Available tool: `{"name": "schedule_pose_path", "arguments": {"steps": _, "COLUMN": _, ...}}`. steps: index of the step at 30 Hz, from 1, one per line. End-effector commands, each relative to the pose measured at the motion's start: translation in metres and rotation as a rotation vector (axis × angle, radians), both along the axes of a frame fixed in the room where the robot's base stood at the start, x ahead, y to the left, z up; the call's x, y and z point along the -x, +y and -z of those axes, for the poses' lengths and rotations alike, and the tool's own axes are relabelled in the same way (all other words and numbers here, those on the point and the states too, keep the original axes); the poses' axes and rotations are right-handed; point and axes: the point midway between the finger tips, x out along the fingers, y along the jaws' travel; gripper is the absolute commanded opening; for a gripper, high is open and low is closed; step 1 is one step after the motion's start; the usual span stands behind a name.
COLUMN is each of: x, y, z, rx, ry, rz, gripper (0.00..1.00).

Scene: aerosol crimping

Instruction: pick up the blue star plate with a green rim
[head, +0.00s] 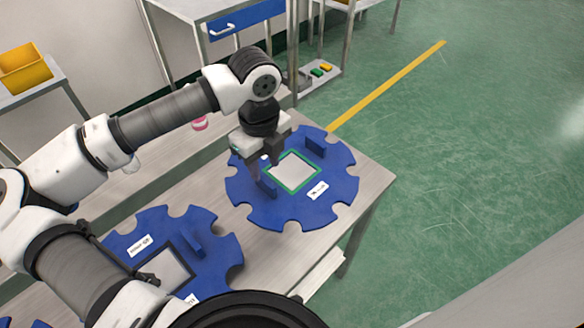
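The blue star plate with a green rim (318,208) lies flat at the right end of the table. A green frame surrounds the pale square at its middle, and two blue upright tabs stand on it. My gripper (260,178) points down over the plate's left part, near the left tab. Its fingers are dark and small in the picture, and I cannot tell whether they touch the tab or how far apart they are.
A second blue star plate with a dark rim (222,243) lies nearer on the same table (262,262), partly behind my arm. A pink-and-white item (199,124) stands behind. A workbench with a blue drawer (246,18) is at the back. Green floor is open at right.

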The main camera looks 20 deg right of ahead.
Motion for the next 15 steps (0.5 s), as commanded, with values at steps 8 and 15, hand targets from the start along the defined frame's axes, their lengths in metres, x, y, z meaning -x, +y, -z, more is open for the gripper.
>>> {"name": "schedule_pose_path", "arguments": {"steps": 8, "x": 0.000, "y": 0.003, "z": 0.036, "rx": 0.001, "ry": 0.004, "rz": 0.000, "gripper": 0.37}}
{"name": "schedule_pose_path", "arguments": {"steps": 15, "x": 0.000, "y": 0.003, "z": 0.045, "rx": 0.000, "ry": 0.001, "rz": 0.000, "gripper": 0.37}}
